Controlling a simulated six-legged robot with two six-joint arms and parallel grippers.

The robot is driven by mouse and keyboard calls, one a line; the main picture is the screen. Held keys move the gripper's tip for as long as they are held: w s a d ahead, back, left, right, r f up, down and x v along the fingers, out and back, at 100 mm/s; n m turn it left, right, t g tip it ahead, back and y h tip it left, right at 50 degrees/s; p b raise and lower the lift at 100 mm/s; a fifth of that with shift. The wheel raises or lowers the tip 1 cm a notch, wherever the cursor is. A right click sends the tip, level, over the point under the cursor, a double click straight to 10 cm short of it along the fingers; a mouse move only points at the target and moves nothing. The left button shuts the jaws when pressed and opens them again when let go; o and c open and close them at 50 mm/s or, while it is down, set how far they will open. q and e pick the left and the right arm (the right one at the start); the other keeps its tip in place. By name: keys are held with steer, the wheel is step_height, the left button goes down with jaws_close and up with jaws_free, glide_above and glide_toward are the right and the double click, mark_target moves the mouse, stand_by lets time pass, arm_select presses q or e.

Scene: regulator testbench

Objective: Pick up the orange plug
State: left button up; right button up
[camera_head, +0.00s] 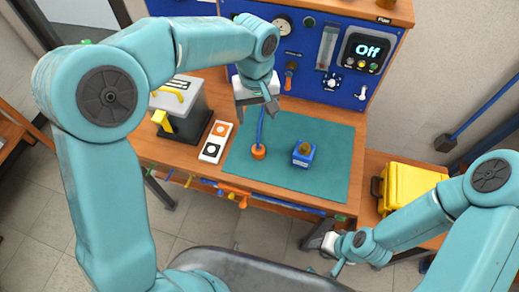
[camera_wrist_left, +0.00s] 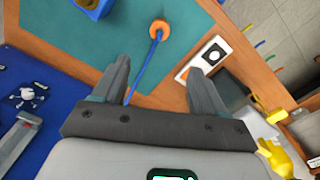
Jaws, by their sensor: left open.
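The orange plug (camera_head: 258,152) sits on the left part of the green mat (camera_head: 330,133), with a blue cable running from it toward the panel. My left gripper (camera_head: 257,111) is open and empty above and behind the plug. In the left wrist view, the plug (camera_wrist_left: 160,29) lies beyond the open fingertips (camera_wrist_left: 158,66), near the mat's edge, and its cable passes between the fingers. The fingers are apart from the plug. My right gripper (camera_head: 322,252) is low by the table's front edge, small and partly unclear.
A blue block with a knob (camera_head: 303,155) stands on the mat right of the plug. A white socket plate (camera_head: 215,142) with orange and black sockets lies left of the mat. A grey device (camera_head: 181,105) stands farther left. The blue panel (camera_head: 300,40) rises behind. A yellow case (camera_head: 412,184) stands right.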

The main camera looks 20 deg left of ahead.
arm_select(q)
glide_above(258, 148)
steer(key=f, duration=0.9)
steer(key=shift+s+a+f+p, duration=0.2)
steer(key=shift+f+p, duration=0.2)
steer(key=shift+d+f, duration=0.2)
steer(key=shift+f, duration=0.4)
step_height(258, 148, down, 4)
steer(key=shift+r+p, duration=0.1)
steer(key=shift+p, duration=0.55)
steer(key=shift+w+f, duration=0.15)
steer(key=shift+f, duration=0.25)
steer(key=c, duration=1.1)
